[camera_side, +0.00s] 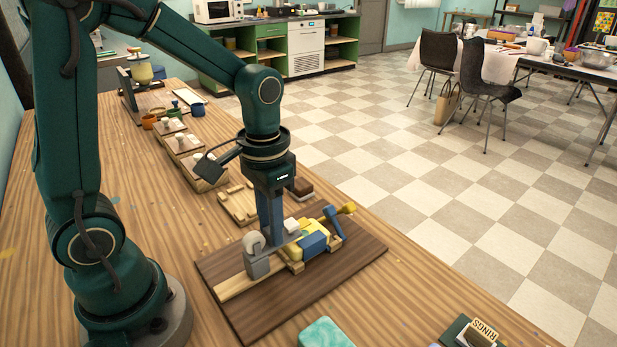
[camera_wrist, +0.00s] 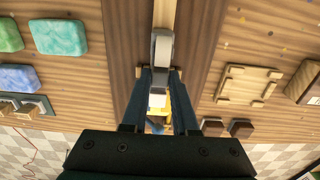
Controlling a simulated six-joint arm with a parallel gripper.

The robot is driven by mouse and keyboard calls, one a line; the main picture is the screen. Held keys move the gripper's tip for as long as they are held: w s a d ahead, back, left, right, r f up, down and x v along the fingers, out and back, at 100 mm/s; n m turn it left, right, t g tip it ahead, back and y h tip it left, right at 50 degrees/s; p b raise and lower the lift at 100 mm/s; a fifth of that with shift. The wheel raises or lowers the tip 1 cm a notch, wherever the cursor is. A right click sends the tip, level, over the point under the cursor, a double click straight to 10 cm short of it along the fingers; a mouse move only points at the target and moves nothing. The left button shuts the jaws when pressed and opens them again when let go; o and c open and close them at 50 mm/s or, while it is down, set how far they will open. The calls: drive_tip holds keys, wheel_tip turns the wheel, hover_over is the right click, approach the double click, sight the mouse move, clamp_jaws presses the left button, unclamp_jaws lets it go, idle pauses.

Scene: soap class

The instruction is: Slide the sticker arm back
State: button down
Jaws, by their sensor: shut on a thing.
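The sticker arm (camera_side: 258,265) is a grey carriage with a pale round roll on top, on a light wooden rail (camera_side: 232,287) fixed to a dark brown board (camera_side: 330,294). My gripper (camera_side: 273,240) points down at it and is shut on its grey part. In the wrist view, the grey sticker arm (camera_wrist: 162,46) lies between the two dark fingers of my gripper (camera_wrist: 160,75). A yellow and blue piece (camera_side: 313,243) lies in a wooden holder just right of my gripper; in the wrist view it is mostly hidden behind the fingers.
A blue upright piece (camera_side: 333,221) and a yellow knob (camera_side: 347,208) stand at the board's far end. A wooden frame (camera_side: 238,204) lies behind the board. Bare table lies left of the board.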

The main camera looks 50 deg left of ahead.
drive_tip(key=shift+s, duration=3.1)
drive_tip(key=c, duration=0.7)
unclamp_jaws()
drive_tip(key=shift+w+r, duration=0.1)
drive_tip(key=shift+r, duration=2.5)
